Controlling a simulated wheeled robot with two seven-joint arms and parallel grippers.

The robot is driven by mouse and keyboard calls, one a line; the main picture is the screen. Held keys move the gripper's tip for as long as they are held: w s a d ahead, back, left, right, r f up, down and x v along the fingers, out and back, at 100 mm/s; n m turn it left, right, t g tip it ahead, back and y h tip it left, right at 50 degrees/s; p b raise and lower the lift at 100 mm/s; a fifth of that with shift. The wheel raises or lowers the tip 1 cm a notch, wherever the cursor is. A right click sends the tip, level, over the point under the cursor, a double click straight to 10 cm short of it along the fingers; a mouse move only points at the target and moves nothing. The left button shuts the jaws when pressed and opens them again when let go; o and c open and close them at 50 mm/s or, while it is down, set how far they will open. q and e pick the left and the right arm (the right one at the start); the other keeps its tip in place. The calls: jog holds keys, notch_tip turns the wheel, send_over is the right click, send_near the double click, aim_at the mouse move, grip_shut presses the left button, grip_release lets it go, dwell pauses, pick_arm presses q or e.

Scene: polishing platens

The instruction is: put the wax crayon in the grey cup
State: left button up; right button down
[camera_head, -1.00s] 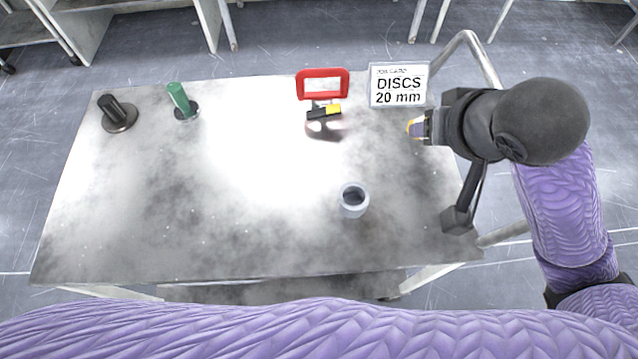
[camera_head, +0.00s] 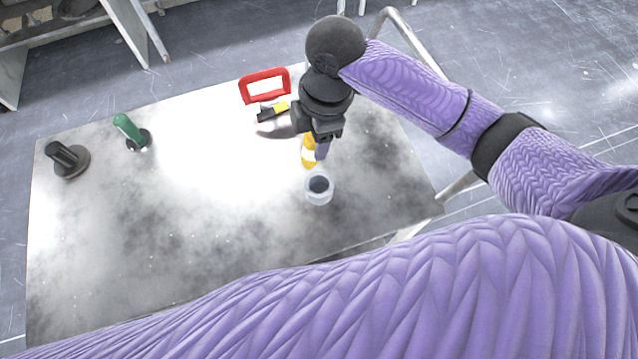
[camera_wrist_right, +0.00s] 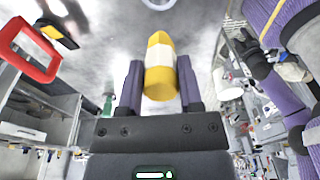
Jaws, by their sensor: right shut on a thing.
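The wax crayon (camera_head: 308,154) is yellow with a white band. My right gripper (camera_head: 316,148) is shut on it above the table, just behind the grey cup (camera_head: 319,190) in the head view. In the right wrist view the crayon (camera_wrist_right: 160,68) sits between the two purple fingers of the right gripper (camera_wrist_right: 161,84). The grey cup is a small open cup, upright on the table. Part of its rim (camera_wrist_right: 158,4) shows at the top edge of the right wrist view, apart from the crayon. My left gripper is out of view.
The table (camera_head: 170,235) is clear at its front left. A red frame (camera_head: 265,85) and a black and yellow item (camera_head: 272,111) lie left of my right gripper. A green-handled tool (camera_head: 128,130) and a dark-handled one (camera_head: 66,158) stand further left.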

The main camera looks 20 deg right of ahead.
jog(key=n, duration=0.2)
jog(key=f+n+h, duration=0.1)
jog(key=n, duration=0.1)
jog(key=shift+s+d+p, duration=0.2)
jog(key=shift+p, duration=0.15)
jog(key=b, duration=0.4)
send_over(321, 190)
jog(key=shift+n+h, duration=0.3)
jog(key=shift+n, duration=0.1)
notch_tip(321, 190, down, 11)
jog(key=shift+r, duration=0.35)
jog(key=shift+c, duration=1.3)
grip_release()
notch_tip(321, 190, up, 12)
jog(key=p, duration=0.4)
jog(key=shift+w+p, duration=0.1)
jog(key=shift+p, duration=0.2)
